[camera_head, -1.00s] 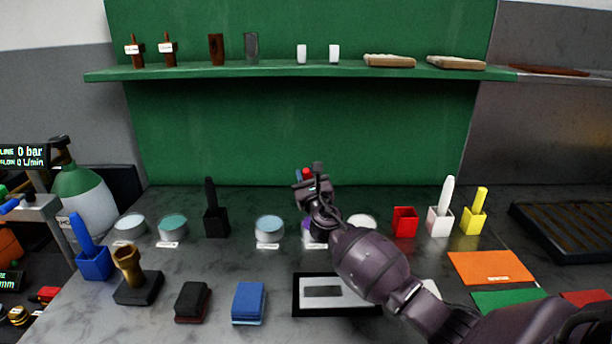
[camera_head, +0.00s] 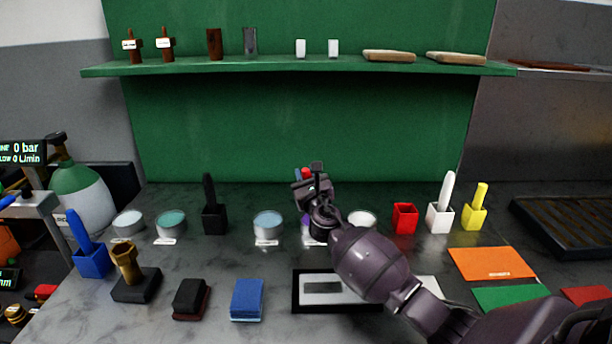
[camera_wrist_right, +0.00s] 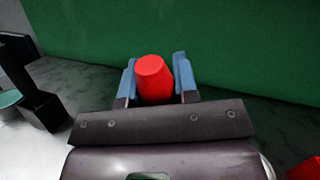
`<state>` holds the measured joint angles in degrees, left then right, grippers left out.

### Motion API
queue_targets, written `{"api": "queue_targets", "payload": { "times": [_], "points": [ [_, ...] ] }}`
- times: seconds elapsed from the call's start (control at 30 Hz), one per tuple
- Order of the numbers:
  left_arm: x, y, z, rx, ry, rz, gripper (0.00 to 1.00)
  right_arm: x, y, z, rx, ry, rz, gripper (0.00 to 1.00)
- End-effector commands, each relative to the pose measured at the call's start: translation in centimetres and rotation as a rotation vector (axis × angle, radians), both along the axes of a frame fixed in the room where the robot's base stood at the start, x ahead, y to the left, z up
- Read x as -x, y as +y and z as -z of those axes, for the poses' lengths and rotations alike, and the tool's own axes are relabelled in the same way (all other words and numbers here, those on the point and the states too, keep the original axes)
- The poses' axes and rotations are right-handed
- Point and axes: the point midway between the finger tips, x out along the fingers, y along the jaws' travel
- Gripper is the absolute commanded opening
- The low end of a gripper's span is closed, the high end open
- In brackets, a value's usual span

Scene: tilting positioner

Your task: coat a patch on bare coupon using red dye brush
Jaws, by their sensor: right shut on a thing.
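My right gripper (camera_head: 305,175) is over the back of the table, in front of the green wall. It is shut on the red dye brush, whose red handle end (camera_wrist_right: 155,80) shows between the blue finger pads in the right wrist view. The brush's bristles are hidden. The red holder (camera_head: 404,218) on the table stands with no brush in it. My left gripper is not in view.
Several dye tins, including a pale blue one (camera_head: 267,224), stand in a row along the back; my gripper partly hides a purple one (camera_head: 306,231). Black, blue, white and yellow brushes stand in holders. Blue (camera_head: 247,298) and black (camera_head: 190,298) blocks lie left of the frame.

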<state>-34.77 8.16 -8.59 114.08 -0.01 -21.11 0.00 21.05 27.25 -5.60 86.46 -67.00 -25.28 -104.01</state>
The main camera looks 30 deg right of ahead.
Motion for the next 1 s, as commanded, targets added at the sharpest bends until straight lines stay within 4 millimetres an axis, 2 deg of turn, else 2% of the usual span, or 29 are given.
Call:
{"api": "queue_targets", "payload": {
  "times": [1.0],
  "points": [
    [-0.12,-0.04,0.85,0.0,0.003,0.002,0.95,0.0,0.0,0.94,0.0,-0.001,0.0,0.04]
  ]
}}
